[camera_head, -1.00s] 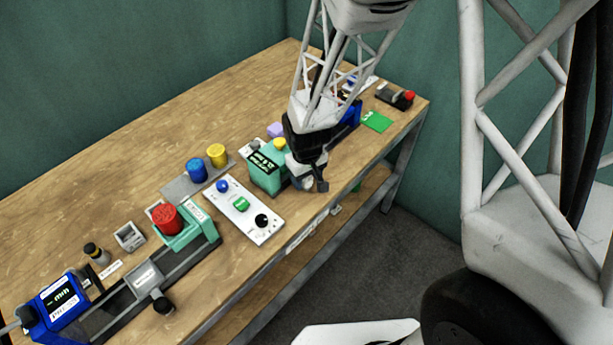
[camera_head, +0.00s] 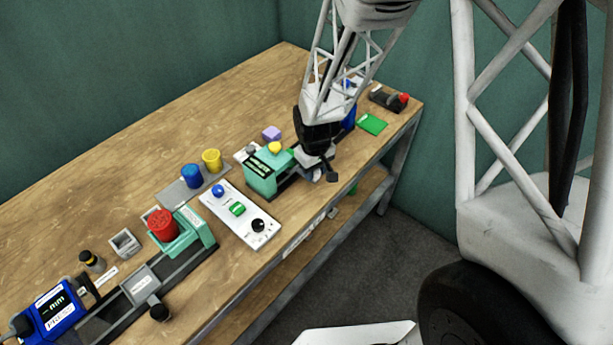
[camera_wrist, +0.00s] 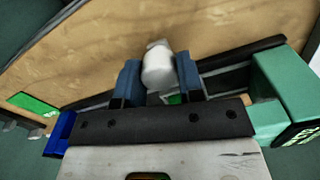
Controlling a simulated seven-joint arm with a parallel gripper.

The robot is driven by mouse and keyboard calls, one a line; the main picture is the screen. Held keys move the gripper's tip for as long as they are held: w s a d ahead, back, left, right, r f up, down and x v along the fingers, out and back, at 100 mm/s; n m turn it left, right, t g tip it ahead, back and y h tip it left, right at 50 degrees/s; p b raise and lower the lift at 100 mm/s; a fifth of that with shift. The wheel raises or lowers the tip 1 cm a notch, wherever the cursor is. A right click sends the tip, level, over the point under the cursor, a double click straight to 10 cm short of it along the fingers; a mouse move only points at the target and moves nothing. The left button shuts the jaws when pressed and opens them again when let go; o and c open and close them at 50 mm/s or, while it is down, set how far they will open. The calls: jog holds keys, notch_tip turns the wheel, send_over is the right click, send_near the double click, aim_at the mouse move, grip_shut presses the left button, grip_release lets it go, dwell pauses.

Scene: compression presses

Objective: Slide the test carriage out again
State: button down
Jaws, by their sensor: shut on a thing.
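My gripper (camera_head: 318,166) is at the far press, between its teal end block (camera_head: 262,178) and its blue end block (camera_head: 349,117). In the wrist view my gripper (camera_wrist: 158,84) has its two blue-grey fingers closed on a pale, rounded handle (camera_wrist: 158,67). The test carriage itself is mostly hidden under my gripper; only a little green shows between the fingers. The dark rail (camera_wrist: 255,56) runs behind, toward the teal block (camera_wrist: 280,88) on the right. The blue block (camera_wrist: 60,131) is at the left. A gap lies between the gripper and the teal block.
A white panel (camera_head: 226,203) with blue, green and black knobs lies at the front edge. The nearer press holds a red cylinder (camera_head: 162,225). Blue and yellow cylinders (camera_head: 212,160) stand on a grey plate. A green pad (camera_head: 372,124) lies to the right.

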jog(key=w+d, duration=0.5)
dwell(0.3)
jog(key=c, duration=0.8)
grip_release()
jog(key=shift+o, duration=0.2)
jog(key=shift+r, duration=0.15)
notch_tip(320, 180, up, 8)
jog(key=shift+f, duration=0.2)
jog(key=shift+s, duration=0.1)
